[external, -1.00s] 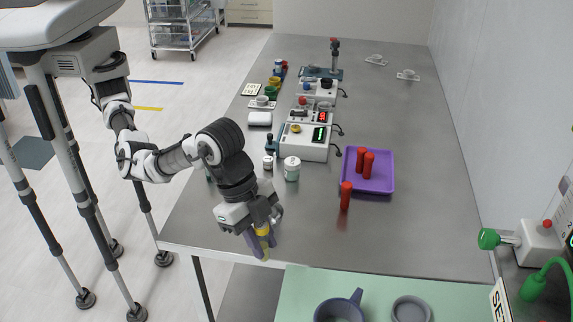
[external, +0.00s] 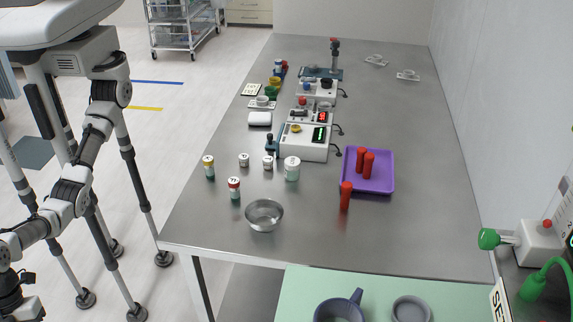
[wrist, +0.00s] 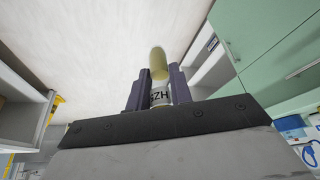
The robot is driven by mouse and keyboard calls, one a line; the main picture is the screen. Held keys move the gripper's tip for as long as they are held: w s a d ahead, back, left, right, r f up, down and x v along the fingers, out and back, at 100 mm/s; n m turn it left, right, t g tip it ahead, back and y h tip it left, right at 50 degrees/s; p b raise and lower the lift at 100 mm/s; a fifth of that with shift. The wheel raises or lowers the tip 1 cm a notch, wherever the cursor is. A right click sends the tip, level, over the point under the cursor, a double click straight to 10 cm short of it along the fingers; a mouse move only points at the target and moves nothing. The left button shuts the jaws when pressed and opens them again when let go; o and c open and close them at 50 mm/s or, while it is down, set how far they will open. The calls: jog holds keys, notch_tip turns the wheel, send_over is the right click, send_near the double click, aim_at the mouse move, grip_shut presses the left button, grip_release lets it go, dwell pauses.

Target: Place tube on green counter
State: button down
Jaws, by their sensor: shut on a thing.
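My gripper (wrist: 156,76) is shut on a tube (wrist: 158,65) with a yellowish end and a white label with black letters, seen in the wrist view. The tube sticks out past the fingers, over pale floor. In the external view, my arm hangs at the bottom left, away from the table, and its end is partly cut off by the frame edge. The green counter (external: 290,295) fills the bottom of the external view, far to the right of my arm. Green cabinet fronts (wrist: 280,55) show at upper right in the wrist view.
A grey mug (external: 340,311) and grey dish (external: 411,309) stand on the green counter; its left part is bare. The steel table (external: 400,230) behind it holds a metal bowl (external: 264,215), several capped vials and a purple tray (external: 381,184) with red tubes.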

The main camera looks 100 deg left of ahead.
jog(key=s+d+f+m+g+p, duration=0.1)
jog(key=s+d+f+m, duration=0.15)
jog(key=s, duration=0.85)
jog(key=w+a+r+p, duration=0.1)
jog(key=w+r+p, duration=0.15)
jog(key=w, duration=0.85)
jog(key=w+a+r+n+p, duration=0.1)
jog(key=w+r+p, duration=0.15)
jog(key=w, duration=0.75)
jog(key=w+a+r+p, duration=0.2)
jog(key=w+r, duration=0.2)
jog(key=w, duration=0.7)
jog(key=w+a+r+n+t+p, duration=0.15)
jog(key=w+a+r, duration=0.25)
jog(key=w+a, duration=0.9)
jog(key=w+a+r+n+p, duration=0.2)
jog(key=w+a+r+p, duration=0.15)
jog(key=w+a, duration=0.95)
jog(key=w+d+f+b, duration=0.2)
jog(key=f+b, duration=0.1)
jog(key=w+d+f+b, duration=0.1)
jog(key=f, duration=0.1)
jog(key=shift+w+d+b, duration=0.1)
jog(key=shift+d+b, duration=0.05)
jog(key=shift+b, duration=0.2)
jog(key=shift+f+p, duration=0.3)
jog(key=shift+f, duration=0.9)
jog(key=shift+f, duration=0.1)
